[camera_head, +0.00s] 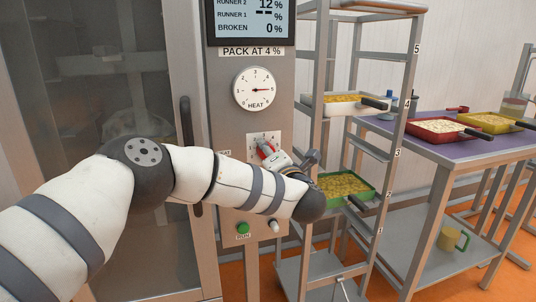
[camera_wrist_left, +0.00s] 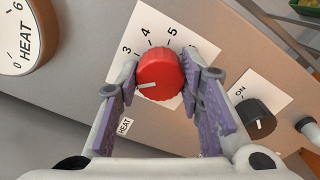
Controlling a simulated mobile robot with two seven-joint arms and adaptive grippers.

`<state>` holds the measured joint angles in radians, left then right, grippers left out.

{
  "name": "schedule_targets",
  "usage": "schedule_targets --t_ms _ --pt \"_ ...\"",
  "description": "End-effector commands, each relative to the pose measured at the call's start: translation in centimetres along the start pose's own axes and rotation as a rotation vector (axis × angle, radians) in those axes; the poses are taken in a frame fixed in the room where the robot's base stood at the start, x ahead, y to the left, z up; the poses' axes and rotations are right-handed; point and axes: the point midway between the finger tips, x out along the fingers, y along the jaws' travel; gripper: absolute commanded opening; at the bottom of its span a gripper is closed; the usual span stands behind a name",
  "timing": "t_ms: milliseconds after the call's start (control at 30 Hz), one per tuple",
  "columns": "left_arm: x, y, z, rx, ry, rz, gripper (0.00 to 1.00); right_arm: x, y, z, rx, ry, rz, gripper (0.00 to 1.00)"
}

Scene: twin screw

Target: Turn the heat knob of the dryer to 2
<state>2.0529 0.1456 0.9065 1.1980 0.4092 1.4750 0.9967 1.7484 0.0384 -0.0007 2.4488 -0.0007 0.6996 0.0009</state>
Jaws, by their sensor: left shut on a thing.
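The red heat knob (camera_wrist_left: 159,75) sits on a white dial plate (camera_wrist_left: 180,35) on the dryer's panel. Its white pointer mark aims left in the left wrist view, past the printed 3 and toward a stretch hidden by a finger. My left gripper (camera_wrist_left: 158,84) is shut on the knob, with a purple-padded finger on each side. In the head view the red knob (camera_head: 265,151) shows partly behind my left gripper (camera_head: 270,154). The round HEAT gauge (camera_head: 255,88) above has its needle near 5. My right gripper is not in view.
A black knob (camera_wrist_left: 260,118) marked ON is beside the dial. A green RUN button (camera_head: 243,228) is lower on the panel. A tray rack (camera_head: 392,130) stands close on the right, holding a white tray (camera_head: 345,106) and a green tray (camera_head: 344,188). A purple-topped table (camera_head: 450,147) is beyond.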

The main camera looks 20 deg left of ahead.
Motion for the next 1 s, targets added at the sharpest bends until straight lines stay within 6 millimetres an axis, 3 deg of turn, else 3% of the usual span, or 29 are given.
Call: schedule_targets --t_ms 33,67,133,167,500,800,1000 --pt "0.0 0.0 0.1 0.0 -0.001 0.0 0.06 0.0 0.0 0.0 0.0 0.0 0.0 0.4" --pt "0.0 0.0 0.1 0.0 -0.001 0.0 0.36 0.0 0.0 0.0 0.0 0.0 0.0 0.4" --pt "0.0 0.0 0.1 0.0 -0.001 0.0 0.52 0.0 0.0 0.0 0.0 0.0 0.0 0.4" --pt "0.0 0.0 0.1 0.0 -0.001 0.0 0.54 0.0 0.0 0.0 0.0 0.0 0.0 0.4" --pt "-0.7 -0.1 0.1 0.001 -0.001 -0.002 0.54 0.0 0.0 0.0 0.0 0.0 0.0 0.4" --pt "-8.3 0.0 0.1 0.002 -0.003 -0.003 0.54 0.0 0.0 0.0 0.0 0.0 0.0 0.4" --pt "-11.5 0.0 0.1 0.001 -0.001 -0.001 0.54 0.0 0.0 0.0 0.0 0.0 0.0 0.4"
